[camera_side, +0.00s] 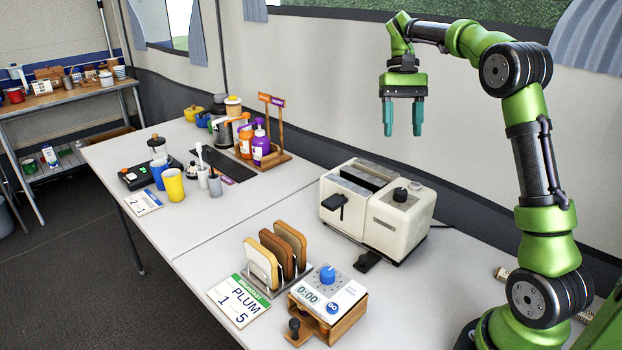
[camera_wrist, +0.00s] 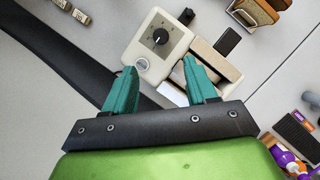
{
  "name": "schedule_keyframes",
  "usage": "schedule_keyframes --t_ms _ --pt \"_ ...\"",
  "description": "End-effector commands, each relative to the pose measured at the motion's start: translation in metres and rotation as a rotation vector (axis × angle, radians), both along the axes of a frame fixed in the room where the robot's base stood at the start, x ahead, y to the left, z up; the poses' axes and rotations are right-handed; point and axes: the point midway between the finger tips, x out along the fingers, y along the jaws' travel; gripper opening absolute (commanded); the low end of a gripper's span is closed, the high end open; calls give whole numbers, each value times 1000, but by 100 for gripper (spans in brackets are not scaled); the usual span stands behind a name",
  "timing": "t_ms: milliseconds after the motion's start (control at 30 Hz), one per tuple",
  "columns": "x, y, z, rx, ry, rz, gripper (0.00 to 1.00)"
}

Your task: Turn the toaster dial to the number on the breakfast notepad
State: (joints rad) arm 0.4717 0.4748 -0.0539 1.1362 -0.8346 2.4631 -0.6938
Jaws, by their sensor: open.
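The cream toaster (camera_side: 375,212) stands on the table below my gripper. Its black dial (camera_side: 400,195) is on top at the right; in the wrist view the dial (camera_wrist: 160,36) shows on a dark square plate, its markings too small to read. The breakfast notepad (camera_side: 239,309), with a green header, lies at the front of the table and reads PLUM, 1 and 5. My gripper (camera_side: 403,118) is open and empty, pointing down high above the toaster. Its two teal fingers also show in the wrist view (camera_wrist: 162,88), apart from the dial.
A toast rack (camera_side: 278,262) with bread slices and a timer box with a blue dial (camera_side: 327,274) stand in front of the toaster. A blue-headed notepad (camera_side: 143,202), cups and a bottle caddy (camera_side: 265,150) are farther left. The table's middle is partly clear.

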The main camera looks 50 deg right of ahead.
Motion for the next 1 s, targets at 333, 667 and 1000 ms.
schedule_keyframes --t_ms 333,667,1000 --pt "8 -8 29 1 3 1 57" --pt "10 -9 34 2 -3 -2 57" --pt "8 -21 28 -58 16 -3 57"
